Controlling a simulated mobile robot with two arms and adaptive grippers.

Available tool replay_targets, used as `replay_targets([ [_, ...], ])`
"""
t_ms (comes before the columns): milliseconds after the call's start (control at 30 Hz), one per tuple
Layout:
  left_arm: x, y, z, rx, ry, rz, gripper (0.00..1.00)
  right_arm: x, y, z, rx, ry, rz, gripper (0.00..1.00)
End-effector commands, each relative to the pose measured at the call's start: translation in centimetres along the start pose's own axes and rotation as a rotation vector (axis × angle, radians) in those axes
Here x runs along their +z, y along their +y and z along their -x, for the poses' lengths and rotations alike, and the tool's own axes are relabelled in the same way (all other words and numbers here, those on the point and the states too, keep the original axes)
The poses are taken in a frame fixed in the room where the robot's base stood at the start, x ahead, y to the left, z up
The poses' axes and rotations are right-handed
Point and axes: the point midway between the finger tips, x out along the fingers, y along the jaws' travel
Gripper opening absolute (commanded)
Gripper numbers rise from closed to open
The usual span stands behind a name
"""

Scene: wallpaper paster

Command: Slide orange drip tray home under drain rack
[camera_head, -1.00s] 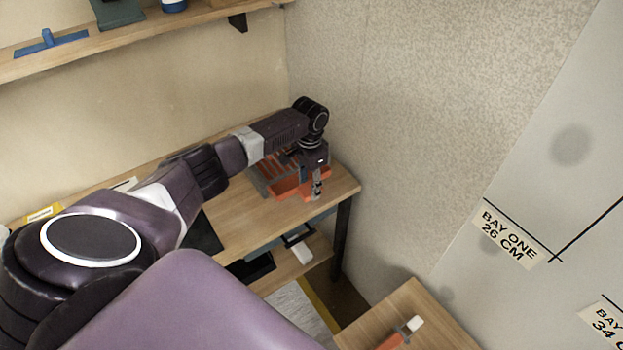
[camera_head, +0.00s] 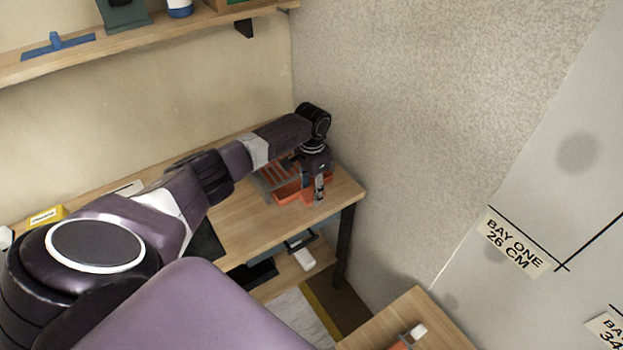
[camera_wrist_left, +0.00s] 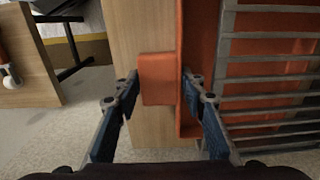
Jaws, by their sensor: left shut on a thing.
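The orange drip tray (camera_head: 288,195) sits on the wooden table at its far right corner, partly under the grey drain rack (camera_head: 268,182). In the left wrist view, the tray (camera_wrist_left: 187,35) has an upright front edge and a square tab. The rack's bars (camera_wrist_left: 268,78) lie over orange just right of that edge. My left gripper (camera_head: 319,196) points down at the tray's front. In the left wrist view, my left gripper (camera_wrist_left: 160,80) has its fingers on both sides of the orange tab, shut on it. The tray's back is hidden. My right gripper is not in view.
The wooden table (camera_head: 245,222) has a bare strip in front of the tray. The patterned wall (camera_head: 390,130) stands close on the right. A lower wooden surface (camera_head: 370,335) is at the bottom. A shelf (camera_head: 150,45) runs along the upper left.

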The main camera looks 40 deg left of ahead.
Motion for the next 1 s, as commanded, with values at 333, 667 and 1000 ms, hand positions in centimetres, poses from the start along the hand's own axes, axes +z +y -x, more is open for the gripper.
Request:
replay_targets([
  [333,0.0,0.0,-0.2,0.000,0.001,0.000,0.39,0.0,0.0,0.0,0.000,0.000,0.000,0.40],
  [667,0.0,-0.1,-0.1,-0.002,0.001,0.001,0.58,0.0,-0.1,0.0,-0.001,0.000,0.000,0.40],
  [1000,-0.1,-0.2,2.1,-0.004,0.004,0.001,0.58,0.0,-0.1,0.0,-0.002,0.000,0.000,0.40],
])
